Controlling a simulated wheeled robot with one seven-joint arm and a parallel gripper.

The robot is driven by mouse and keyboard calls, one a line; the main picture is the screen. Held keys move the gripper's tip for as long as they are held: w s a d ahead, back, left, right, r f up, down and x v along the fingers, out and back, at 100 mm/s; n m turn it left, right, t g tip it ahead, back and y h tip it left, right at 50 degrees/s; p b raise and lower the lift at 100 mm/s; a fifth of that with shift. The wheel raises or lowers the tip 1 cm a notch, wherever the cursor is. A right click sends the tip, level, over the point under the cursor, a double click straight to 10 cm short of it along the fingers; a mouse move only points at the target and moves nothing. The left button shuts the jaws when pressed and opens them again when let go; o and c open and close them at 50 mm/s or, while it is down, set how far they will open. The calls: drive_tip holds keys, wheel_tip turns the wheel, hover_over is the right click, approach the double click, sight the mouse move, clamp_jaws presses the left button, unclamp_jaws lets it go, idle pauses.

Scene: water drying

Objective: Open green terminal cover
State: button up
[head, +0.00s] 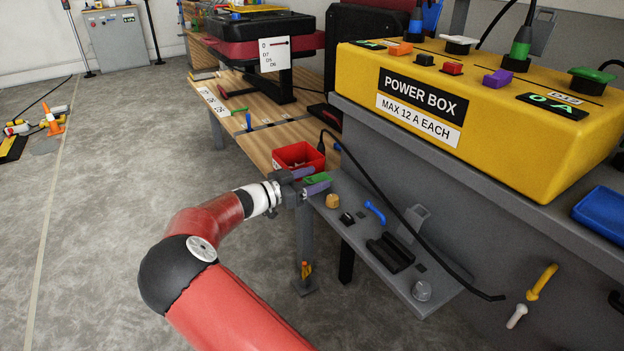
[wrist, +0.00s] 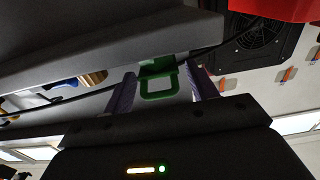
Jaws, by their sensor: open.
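In the wrist view the green cover (wrist: 158,70) shows a square loop hanging at the shelf's edge. My gripper (head: 312,181) is open, with one purple finger on each side of the cover. In the wrist view the fingers of my gripper (wrist: 160,88) flank the loop with a visible gap on both sides.
A red bin (head: 299,157) stands just behind the gripper on the wooden bench (head: 262,140). The shelf holds a blue handle (head: 375,212), black parts and a clear knob (head: 421,291). A black cable (head: 375,190) hangs over it. A yellow power box (head: 470,110) stands above right.

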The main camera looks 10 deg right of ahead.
drive_tip(key=shift+c, duration=0.2)
clamp_jaws()
